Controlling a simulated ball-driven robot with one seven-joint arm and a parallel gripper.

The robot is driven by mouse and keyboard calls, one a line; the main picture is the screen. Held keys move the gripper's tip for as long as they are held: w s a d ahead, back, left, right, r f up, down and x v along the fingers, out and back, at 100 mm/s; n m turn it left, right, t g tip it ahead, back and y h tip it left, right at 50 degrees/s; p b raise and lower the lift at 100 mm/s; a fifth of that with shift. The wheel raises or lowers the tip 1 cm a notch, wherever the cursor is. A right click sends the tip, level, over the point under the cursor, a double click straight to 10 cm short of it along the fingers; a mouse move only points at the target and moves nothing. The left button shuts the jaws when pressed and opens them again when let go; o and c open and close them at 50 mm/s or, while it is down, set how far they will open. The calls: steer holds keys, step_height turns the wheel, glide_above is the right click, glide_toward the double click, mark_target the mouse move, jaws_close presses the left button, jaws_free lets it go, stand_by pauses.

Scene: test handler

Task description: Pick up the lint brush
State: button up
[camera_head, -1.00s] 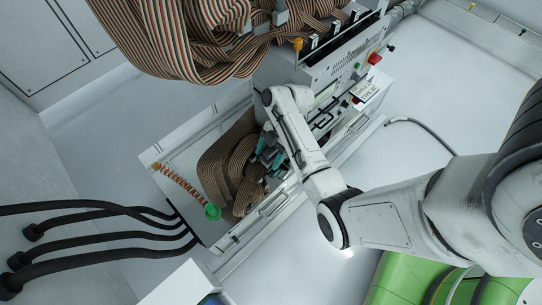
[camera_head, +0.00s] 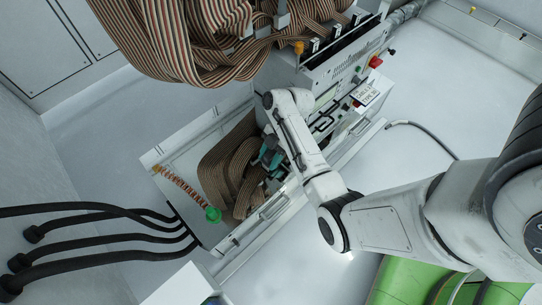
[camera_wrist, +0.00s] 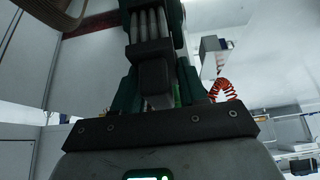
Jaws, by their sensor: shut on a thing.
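My gripper (camera_head: 268,157), with teal fingers, is at the right side of the open white tray (camera_head: 186,160), over the striped ribbon cables in it. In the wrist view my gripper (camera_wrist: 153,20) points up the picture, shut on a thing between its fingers. A dark block and pale ribs show there, but I cannot clearly tell the lint brush from the gripper's own parts. In the head view my arm and fingers hide the held thing, and its contact with the cables is unclear.
Brown striped ribbon cables (camera_head: 228,165) fill much of the tray. An orange coil (camera_head: 183,186) with a green end crosses its left part. A large cable bundle (camera_head: 190,45) hangs above. The machine (camera_head: 335,75) stands behind my arm. Black hoses (camera_head: 100,262) lie at lower left.

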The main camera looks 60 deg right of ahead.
mark_target(270, 154)
step_height(270, 154, up, 10)
steer(key=p, duration=0.5)
